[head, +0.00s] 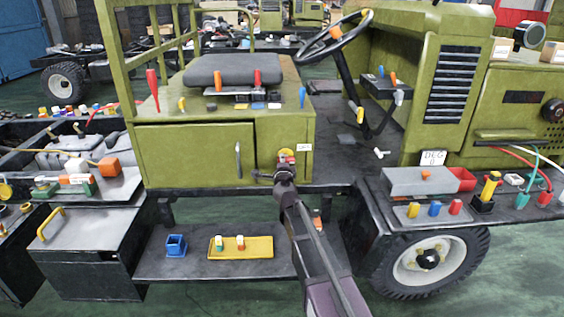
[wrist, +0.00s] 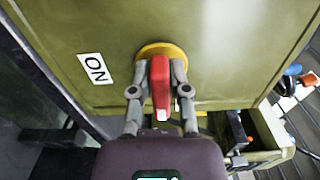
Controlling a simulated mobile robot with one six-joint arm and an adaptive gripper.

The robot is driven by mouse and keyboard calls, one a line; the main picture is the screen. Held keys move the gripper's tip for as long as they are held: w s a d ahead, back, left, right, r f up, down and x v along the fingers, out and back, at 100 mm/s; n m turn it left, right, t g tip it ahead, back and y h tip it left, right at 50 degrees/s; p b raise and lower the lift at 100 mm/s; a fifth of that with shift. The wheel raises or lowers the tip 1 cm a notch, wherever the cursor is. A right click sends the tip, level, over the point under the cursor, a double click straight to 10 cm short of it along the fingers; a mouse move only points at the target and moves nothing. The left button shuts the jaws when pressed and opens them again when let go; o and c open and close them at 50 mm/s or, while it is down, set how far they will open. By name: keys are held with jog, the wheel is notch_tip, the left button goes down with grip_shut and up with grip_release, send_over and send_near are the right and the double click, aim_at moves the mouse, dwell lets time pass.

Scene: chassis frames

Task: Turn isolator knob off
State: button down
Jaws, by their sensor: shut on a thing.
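The isolator knob is a red handle (wrist: 160,84) on a round yellow base (wrist: 163,52), fixed to the olive-green side panel of the vehicle. In the head view the yellow base (head: 286,153) shows just above my gripper (head: 285,168), which covers most of the handle. In the wrist view my gripper (wrist: 160,86) has one grey finger on each side of the red handle and is shut on it. A white label reading "ON" (wrist: 95,69) is on the panel to the left of the knob in the wrist view. The handle's exact angle against the label is hard to tell.
A silver door handle (head: 238,160) is left of the knob. A small white label (head: 304,147) is right of it. The step below holds a yellow tray (head: 240,256) and a blue holder (head: 176,245). The wheel (head: 430,259) is at the lower right.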

jog(key=shift+w+a+n, duration=0.1)
jog(key=shift+n, duration=0.2)
jog(key=c, duration=0.6)
grip_release()
jog(key=shift+s, duration=0.2)
jog(key=s, duration=1.1)
jog(key=shift+s+d, duration=0.2)
jog(key=shift+s, duration=0.15)
